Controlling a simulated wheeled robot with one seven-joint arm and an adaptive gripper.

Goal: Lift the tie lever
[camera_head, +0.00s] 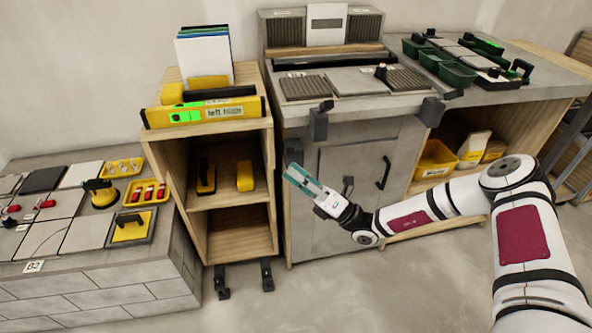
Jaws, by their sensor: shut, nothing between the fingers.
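My gripper (293,170), with teal fingers, is shut and empty. It is in front of the grey cabinet door (345,225) in the picture, pointing up and left. I cannot tell for sure which part is the tie lever. A small dark fitting (348,186) shows on the door just right of my gripper. A black bar handle (384,172) is further right on the same door. Dark clamp-like blocks sit at the bench's front edge, one at the left (319,122) and one at the right (431,110).
A wooden shelf unit (200,222) with a yellow level (205,112) on top stands left of the cabinet. Black fittings (222,282) are at its foot. A low tiled block (100,275) holds tiles and yellow trays at the far left. The floor in front is clear.

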